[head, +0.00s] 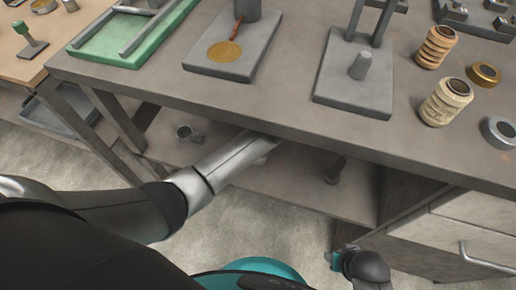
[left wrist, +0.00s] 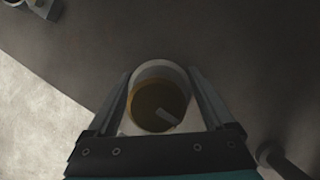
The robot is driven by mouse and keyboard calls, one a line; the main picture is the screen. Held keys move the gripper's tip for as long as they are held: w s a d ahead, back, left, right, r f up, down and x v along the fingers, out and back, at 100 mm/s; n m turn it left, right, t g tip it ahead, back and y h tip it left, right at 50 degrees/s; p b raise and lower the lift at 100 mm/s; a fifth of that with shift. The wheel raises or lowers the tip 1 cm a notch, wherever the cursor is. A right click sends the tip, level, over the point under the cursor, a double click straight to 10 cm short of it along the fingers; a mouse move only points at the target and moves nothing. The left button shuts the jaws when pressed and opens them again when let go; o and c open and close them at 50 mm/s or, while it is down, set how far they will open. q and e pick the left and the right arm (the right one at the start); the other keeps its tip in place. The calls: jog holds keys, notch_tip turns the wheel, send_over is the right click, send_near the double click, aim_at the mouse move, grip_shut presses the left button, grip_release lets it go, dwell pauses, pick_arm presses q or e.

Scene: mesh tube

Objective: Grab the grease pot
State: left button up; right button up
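The grease pot (left wrist: 152,78) is a pale round pot with amber grease and a small grey spatula in it. In the left wrist view it sits between the two fingers of my left gripper (left wrist: 160,72), one close on each side. Whether the fingers press on the pot or only flank it, I cannot tell. In the head view my left arm reaches under the tabletop to the lower shelf, and the tabletop hides the gripper. A small pale patch near the arm's end may be the pot. My right gripper's fingers do not show.
The workbench top (head: 285,75) overhangs the lower shelf (head: 300,196). A grey cup (head: 184,133) and a dark upright object (head: 335,171) stand on that shelf, left and right of my arm. A drawer cabinet (head: 440,240) bounds the right side. Fixtures and spools stand on top.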

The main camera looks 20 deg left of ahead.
pick_arm(q)
grip_shut()
dwell(0.5)
jog(key=shift+r, duration=0.1)
